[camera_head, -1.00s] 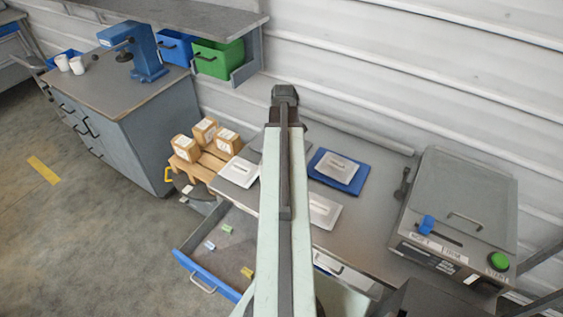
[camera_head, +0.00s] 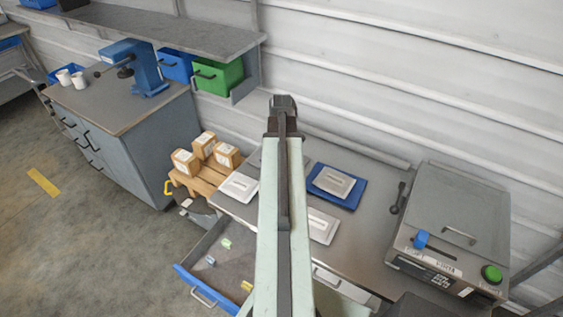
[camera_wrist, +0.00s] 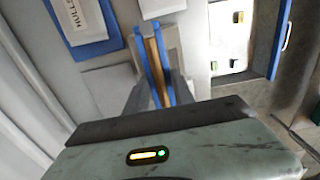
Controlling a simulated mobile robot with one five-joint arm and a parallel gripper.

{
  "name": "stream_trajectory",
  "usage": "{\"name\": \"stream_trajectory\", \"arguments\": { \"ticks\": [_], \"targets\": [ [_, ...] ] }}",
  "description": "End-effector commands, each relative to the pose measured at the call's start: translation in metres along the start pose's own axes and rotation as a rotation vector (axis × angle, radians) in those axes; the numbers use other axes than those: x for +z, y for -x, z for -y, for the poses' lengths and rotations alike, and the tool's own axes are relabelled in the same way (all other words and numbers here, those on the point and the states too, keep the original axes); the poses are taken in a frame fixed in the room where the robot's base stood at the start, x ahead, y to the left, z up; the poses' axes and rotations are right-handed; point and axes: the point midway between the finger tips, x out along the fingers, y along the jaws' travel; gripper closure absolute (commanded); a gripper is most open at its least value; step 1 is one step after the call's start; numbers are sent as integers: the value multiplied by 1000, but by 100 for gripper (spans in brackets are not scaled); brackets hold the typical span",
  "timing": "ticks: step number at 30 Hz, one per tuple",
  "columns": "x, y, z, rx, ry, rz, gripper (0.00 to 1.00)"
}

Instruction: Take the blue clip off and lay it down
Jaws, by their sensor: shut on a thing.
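My gripper (camera_wrist: 158,95) is shut on a narrow blue piece, which looks like the blue clip (camera_wrist: 151,60). It has two blue sides with a tan strip (camera_wrist: 157,70) between them. In the wrist view it points away from me, over a pale flat package. I cannot tell whether it touches anything beneath. In the head view my gripper (camera_head: 284,103) is at the far end of my raised arm, above the bench, and the clip is hidden there.
The grey bench (camera_head: 365,235) holds silver packages, one on a blue mat (camera_head: 319,190). An open drawer (camera_head: 190,282) holds small green and yellow pieces. A machine (camera_head: 460,215) with a blue knob and green button stands right. Boxes (camera_head: 204,145) stand behind left. Bare bench lies before the machine.

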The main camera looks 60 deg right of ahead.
Motion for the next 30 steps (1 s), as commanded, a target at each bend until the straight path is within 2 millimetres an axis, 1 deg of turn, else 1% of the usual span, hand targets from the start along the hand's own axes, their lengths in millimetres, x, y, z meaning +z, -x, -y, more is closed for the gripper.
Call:
{"name": "stream_trajectory", "arguments": {
  "ticks": [1,4,7,9,16,30],
  "targets": [
    [0,23,0,0,0,0,100],
    [0,45,0,0,0,0,100],
    [0,60,0,0,1,0,100],
    [0,65,0,0,1,0,100],
    [0,67,0,0,1,0,100],
    [-1,100,0,0,2,0,100]
  ]
}}
